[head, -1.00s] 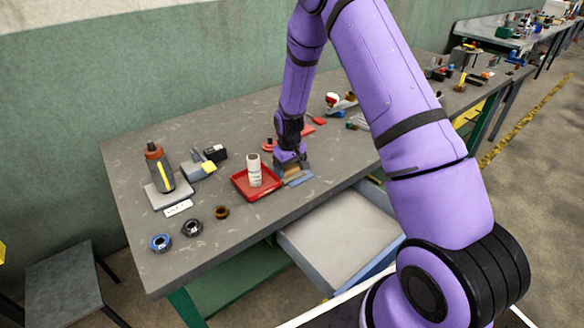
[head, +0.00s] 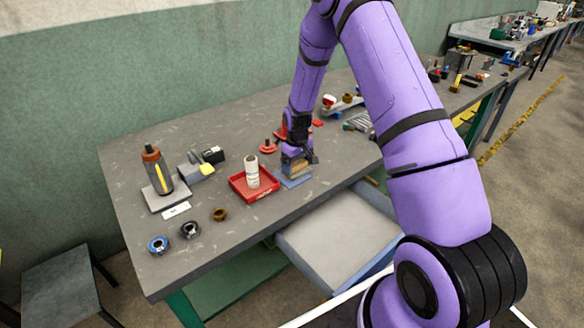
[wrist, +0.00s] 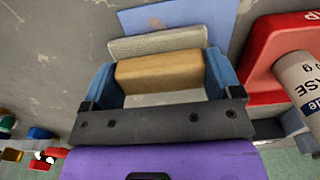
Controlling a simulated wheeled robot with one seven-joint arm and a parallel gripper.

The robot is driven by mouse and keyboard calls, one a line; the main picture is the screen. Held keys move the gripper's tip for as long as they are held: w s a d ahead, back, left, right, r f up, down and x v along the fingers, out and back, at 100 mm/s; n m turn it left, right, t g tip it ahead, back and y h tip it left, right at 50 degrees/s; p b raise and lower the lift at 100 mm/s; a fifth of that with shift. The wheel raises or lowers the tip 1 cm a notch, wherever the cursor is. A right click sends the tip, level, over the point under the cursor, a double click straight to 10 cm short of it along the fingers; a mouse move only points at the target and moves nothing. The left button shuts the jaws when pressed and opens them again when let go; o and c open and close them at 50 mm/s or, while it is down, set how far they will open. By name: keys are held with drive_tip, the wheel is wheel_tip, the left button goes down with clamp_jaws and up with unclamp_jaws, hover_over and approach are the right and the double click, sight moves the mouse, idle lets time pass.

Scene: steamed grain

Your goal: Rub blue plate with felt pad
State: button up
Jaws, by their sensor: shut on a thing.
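The blue plate (head: 296,182) lies flat near the front edge of the workbench, just right of a red tray; part of it also shows at the top of the wrist view (wrist: 180,18). My gripper (head: 297,163) points down over the plate's back part. Its blue fingers are shut on the felt pad (wrist: 160,72), a tan block with a paler grey-beige layer showing beyond it in the wrist view. The pad is over or on the plate; I cannot tell whether they touch. The gripper and pad hide some of the plate.
The red tray (head: 264,193) with a white bottle (head: 252,171) stands close on the left. A red knobbed piece (head: 268,146) is behind it. A grey-and-orange bottle (head: 157,170) and several rings stand farther left. An open drawer (head: 340,235) juts out below the bench front.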

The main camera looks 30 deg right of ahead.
sight(283, 181)
drive_tip(key=shift+w+d, duration=0.2)
drive_tip(key=shift+d, duration=0.6)
drive_tip(key=shift+s+f, duration=0.1)
drive_tip(key=shift+a, duration=0.1)
drive_tip(key=shift+s+a+f, duration=0.1)
drive_tip(key=shift+s+a, duration=0.15)
drive_tip(key=shift+a, duration=0.7)
drive_tip(key=shift+s+a+f, duration=0.1)
drive_tip(key=shift+s+a, duration=0.1)
drive_tip(key=shift+a, duration=0.75)
drive_tip(key=shift+s+a+r, duration=0.1)
drive_tip(key=shift+s+a, duration=0.1)
drive_tip(key=shift+a, duration=0.75)
drive_tip(key=shift+s+a, duration=0.2)
drive_tip(key=shift+a, duration=0.7)
drive_tip(key=shift+d, duration=0.1)
drive_tip(key=shift+w+d+r, duration=0.1)
drive_tip(key=shift+w+d, duration=0.2)
drive_tip(key=shift+d, duration=0.95)
drive_tip(key=shift+w+d, duration=0.25)
drive_tip(key=shift+d, duration=1.05)
drive_tip(key=shift+w+d+r, duration=0.1)
drive_tip(key=shift+w+d, duration=0.2)
drive_tip(key=shift+d, duration=0.95)
